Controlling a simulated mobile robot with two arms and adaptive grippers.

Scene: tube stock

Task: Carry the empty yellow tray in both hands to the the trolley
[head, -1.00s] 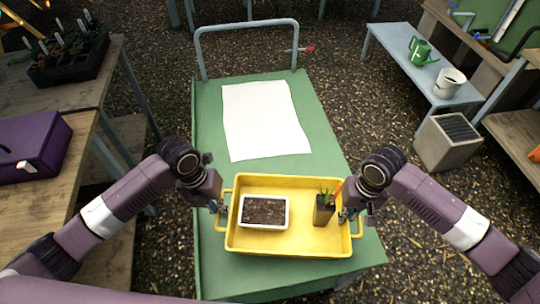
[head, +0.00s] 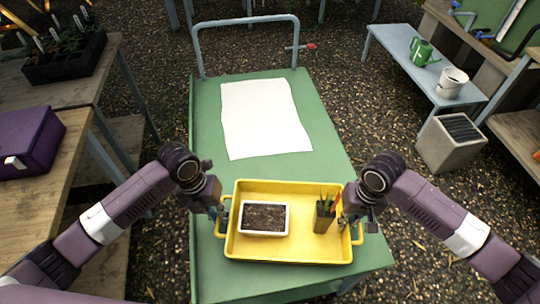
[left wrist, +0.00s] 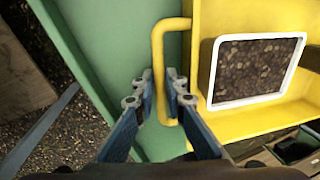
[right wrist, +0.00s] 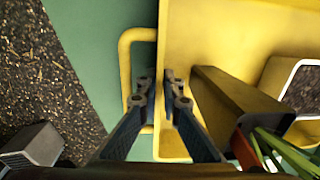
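The yellow tray (head: 330,257) lies level at the near end of the trolley's green top (head: 215,100) and appears to rest on it. It is not empty: a white container of soil (head: 265,219) and a dark square pot with green plants (head: 324,215) stand in it. My left gripper (left wrist: 159,88) is at the left handle (left wrist: 157,50); its fingers are apart, with the handle seen through the gap. My right gripper (right wrist: 157,92) also has its fingers apart; the right handle (right wrist: 125,65) lies to one side of the gap, not between the fingertips.
A white sheet (head: 265,118) lies on the trolley beyond the tray, below the trolley's push bar (head: 245,22). A wooden bench at left holds a purple box (head: 30,140). A low bench (head: 420,75) and a grey bin (head: 450,145) stand at right on gravel.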

